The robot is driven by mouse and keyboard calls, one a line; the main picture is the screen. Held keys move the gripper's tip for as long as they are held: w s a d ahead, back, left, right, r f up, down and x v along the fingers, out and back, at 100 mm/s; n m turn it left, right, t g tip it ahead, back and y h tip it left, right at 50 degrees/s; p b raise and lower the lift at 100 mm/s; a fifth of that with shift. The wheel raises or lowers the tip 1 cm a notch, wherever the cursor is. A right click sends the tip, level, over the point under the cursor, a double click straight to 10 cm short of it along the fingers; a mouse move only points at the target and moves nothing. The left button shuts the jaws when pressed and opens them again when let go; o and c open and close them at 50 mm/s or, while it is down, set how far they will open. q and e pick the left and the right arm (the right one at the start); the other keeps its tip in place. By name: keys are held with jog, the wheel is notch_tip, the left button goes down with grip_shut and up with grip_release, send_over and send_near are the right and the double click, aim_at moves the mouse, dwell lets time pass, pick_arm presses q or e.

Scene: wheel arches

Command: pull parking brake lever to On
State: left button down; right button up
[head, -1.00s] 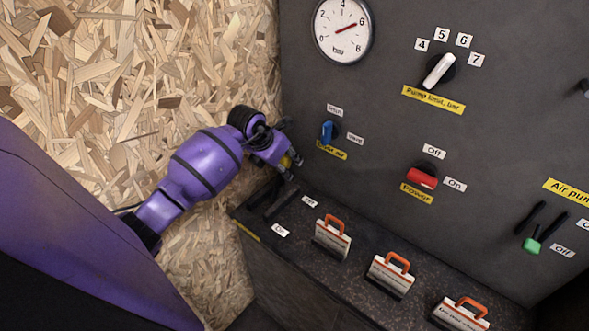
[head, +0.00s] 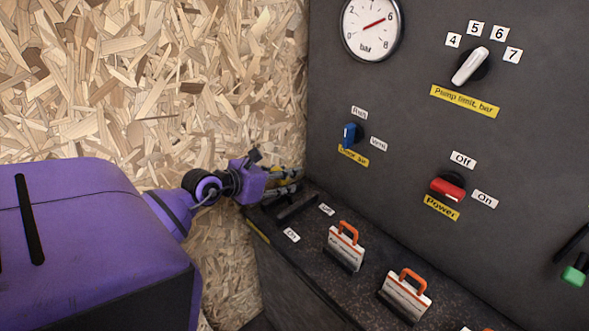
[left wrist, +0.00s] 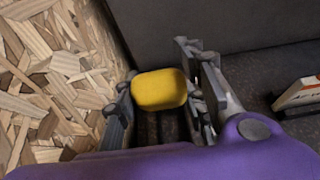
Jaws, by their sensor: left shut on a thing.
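The parking brake lever shows as a yellow knob (left wrist: 160,90) between the two fingers of my left gripper (left wrist: 165,100) in the left wrist view. The gripper is shut on this knob. In the head view my left gripper (head: 285,182) is low at the panel's left corner, over the far end of the dark lever slot (head: 297,207). The Off label (head: 327,210) is beside the slot's far part and the On label (head: 291,235) is nearer. The lever's shaft is mostly hidden by the gripper. My right gripper is not in view.
The chipboard wall (head: 150,80) is close on the left. The dark panel behind carries a gauge (head: 371,26), a blue knob (head: 350,136), a red Power switch (head: 448,187) and a white Pump limit knob (head: 470,66). Orange-handled blocks (head: 345,245) stand right of the slot.

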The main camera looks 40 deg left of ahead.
pick_arm(q)
jog(key=shift+s+f+t+b, duration=0.35)
jog(key=shift+s+f+t, duration=0.15)
jog(key=shift+s, duration=0.55)
jog(key=shift+s+f, duration=0.1)
jog(key=shift+s, duration=0.1)
jog(key=shift+f, duration=0.1)
jog(key=c, duration=1.5)
grip_release()
jog(key=o, duration=0.4)
jog(key=shift+s+a, duration=0.1)
jog(key=shift+s, duration=0.1)
jog(key=shift+w+r, duration=0.1)
jog(key=shift+r, duration=0.1)
